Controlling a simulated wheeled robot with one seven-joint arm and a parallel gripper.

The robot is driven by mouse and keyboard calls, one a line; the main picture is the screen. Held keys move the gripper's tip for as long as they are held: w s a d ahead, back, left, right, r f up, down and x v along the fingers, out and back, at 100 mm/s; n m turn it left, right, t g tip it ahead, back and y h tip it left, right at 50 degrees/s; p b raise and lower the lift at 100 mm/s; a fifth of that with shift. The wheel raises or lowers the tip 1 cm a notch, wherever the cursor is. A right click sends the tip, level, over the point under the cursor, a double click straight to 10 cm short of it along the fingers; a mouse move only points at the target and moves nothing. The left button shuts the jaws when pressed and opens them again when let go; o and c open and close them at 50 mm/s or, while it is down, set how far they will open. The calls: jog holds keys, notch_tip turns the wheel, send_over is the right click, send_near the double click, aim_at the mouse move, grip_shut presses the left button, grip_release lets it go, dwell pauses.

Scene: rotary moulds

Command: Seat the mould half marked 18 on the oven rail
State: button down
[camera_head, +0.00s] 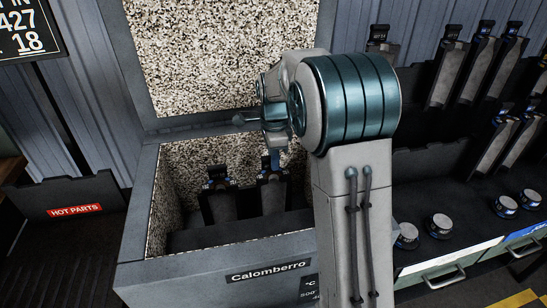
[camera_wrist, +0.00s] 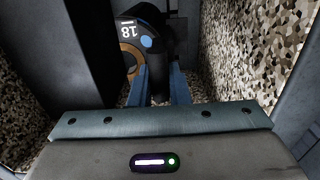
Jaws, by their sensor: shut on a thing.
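The mould half marked 18 shows in the wrist view (camera_wrist: 145,44) as a dark rounded piece with a white 18, a blue dot and a tan ring edge. My gripper (camera_wrist: 160,82) has its two blue fingers shut on a dark part of it. In the head view my gripper (camera_head: 274,158) reaches down into the open oven (camera_head: 225,248), onto the right one of two dark mould halves (camera_head: 272,190). The other mould half (camera_head: 219,200) stands upright beside it on the left. The rail and the lower ends of both halves are hidden by the oven's front wall.
The oven lid (camera_head: 225,55) is open at the back, with speckled lining. A tray labelled HOT PARTS (camera_head: 75,212) is at left. A rack with several dark mould halves (camera_head: 450,70) and several round metal pieces (camera_head: 438,226) stand at right. A sign (camera_head: 28,35) shows 18.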

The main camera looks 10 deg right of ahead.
jog(key=shift+w, duration=0.1)
dwell(0.3)
jog(key=c, duration=1.3)
grip_release()
jog(key=shift+f, duration=0.25)
notch_tip(320, 180, up, 14)
jog(key=p, duration=0.1)
jog(key=shift+r, duration=0.15)
notch_tip(320, 180, up, 7)
jog(key=p, duration=0.7)
